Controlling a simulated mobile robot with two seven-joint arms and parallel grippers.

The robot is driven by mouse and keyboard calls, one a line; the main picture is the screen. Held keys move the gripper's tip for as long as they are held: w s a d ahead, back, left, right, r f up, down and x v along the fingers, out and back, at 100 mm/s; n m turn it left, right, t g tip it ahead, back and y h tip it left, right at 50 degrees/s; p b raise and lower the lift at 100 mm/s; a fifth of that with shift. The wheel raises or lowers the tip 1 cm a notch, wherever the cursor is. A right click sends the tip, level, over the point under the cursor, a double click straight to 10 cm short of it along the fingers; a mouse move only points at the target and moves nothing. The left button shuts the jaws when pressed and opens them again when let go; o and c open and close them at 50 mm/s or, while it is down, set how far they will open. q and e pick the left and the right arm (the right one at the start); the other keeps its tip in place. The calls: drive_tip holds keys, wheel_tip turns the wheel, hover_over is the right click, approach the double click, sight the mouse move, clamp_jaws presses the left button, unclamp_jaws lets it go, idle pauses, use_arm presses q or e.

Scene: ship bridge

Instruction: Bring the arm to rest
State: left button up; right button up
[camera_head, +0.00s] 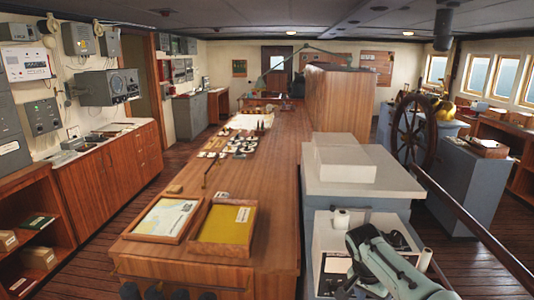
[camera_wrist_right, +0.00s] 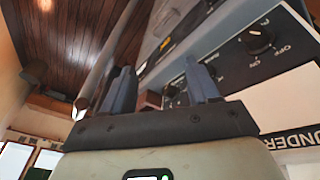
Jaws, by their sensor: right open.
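My right arm shows at the lower right of the head view as a pale grey-green link, beside the white and grey console. Its gripper is not clear there. In the right wrist view my right gripper (camera_wrist_right: 162,86) is open, with two blue-grey fingers apart and nothing held between them. A black control panel (camera_wrist_right: 260,55) with knobs and on/off marks lies behind and to the right of the fingers; I cannot tell whether they touch it. My left arm and left gripper are not in view.
A long wooden counter (camera_head: 245,165) with two trays, a yellow one (camera_head: 226,225) and one with a chart (camera_head: 164,217), runs down the middle. The grey console (camera_head: 345,183) stands beside my right arm. A wooden handrail (camera_head: 480,232) and ship's wheel (camera_head: 413,130) are further right.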

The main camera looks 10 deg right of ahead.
drive_tip(key=s+a+f+n+y, duration=0.2)
drive_tip(key=a+f, duration=0.2)
drive_tip(key=f, duration=0.6)
drive_tip(key=s+a+f+n+y, duration=0.15)
drive_tip(key=a+f, duration=0.25)
drive_tip(key=f, duration=0.6)
drive_tip(key=s+a+f+n+y, duration=0.1)
drive_tip(key=s+a+f+n, duration=0.25)
drive_tip(key=f, duration=0.65)
drive_tip(key=s+a+f+y, duration=0.1)
drive_tip(key=s+a+f, duration=0.3)
drive_tip(key=s, duration=0.5)
drive_tip(key=s+a+f+y, duration=0.1)
drive_tip(key=s+a+f, duration=0.3)
drive_tip(key=s+f, duration=0.4)
drive_tip(key=shift+s+a+f+y, duration=0.15)
drive_tip(key=shift+s+a+y, duration=0.2)
drive_tip(key=shift+s, duration=0.75)
